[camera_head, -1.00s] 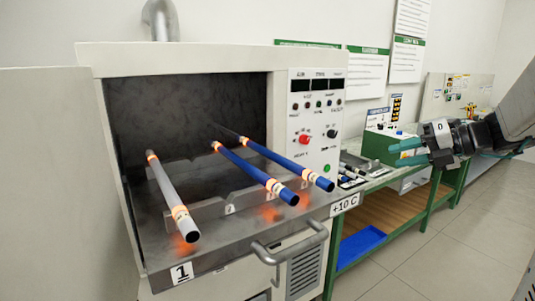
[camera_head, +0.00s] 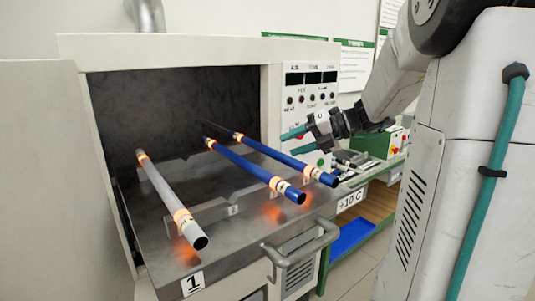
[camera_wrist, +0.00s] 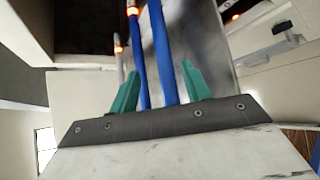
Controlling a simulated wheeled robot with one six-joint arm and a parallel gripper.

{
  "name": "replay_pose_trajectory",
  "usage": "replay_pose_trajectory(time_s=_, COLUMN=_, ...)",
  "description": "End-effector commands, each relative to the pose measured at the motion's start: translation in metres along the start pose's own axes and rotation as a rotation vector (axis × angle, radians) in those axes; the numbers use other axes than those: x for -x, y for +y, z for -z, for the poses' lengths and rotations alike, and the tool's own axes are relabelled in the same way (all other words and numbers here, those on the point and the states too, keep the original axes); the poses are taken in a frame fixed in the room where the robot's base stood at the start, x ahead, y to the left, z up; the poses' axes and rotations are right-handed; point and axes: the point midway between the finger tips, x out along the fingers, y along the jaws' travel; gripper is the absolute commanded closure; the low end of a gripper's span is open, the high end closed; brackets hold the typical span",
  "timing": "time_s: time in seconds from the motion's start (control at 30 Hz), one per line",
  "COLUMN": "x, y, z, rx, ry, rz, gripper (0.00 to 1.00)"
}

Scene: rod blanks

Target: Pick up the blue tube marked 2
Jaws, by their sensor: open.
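Two blue tubes lie side by side in the open furnace, the middle tube (camera_head: 245,165) and the right tube (camera_head: 285,158). Each has glowing orange bands and a pale mark near its front end. The marks are too small to read, so I cannot tell which is 2. My gripper (camera_head: 291,141) has teal fingers, is open and empty, and is above and to the right of the right tube's front half. In the wrist view, the middle tube (camera_wrist: 138,62) and right tube (camera_wrist: 161,50) appear between the spread fingers, apparently beyond them.
A grey tube (camera_head: 165,195) lies at the left of the furnace tray (camera_head: 150,232). A bar handle (camera_head: 300,250) sticks out in front. The control panel (camera_head: 312,100) is behind my gripper. A green workbench (camera_head: 372,180) stands at the right.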

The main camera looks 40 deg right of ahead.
Motion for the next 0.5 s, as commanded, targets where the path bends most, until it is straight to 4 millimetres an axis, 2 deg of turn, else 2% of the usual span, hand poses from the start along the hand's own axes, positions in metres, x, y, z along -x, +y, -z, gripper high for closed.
replay_pose_trajectory(time_s=0.23, x=-0.037, y=-0.005, z=0.003, rx=0.0, ry=0.003, rz=-0.001, gripper=0.52)
replay_pose_trajectory(time_s=0.5, x=-0.046, y=-0.005, z=0.002, rx=0.0, ry=0.001, rz=-0.001, gripper=0.52)
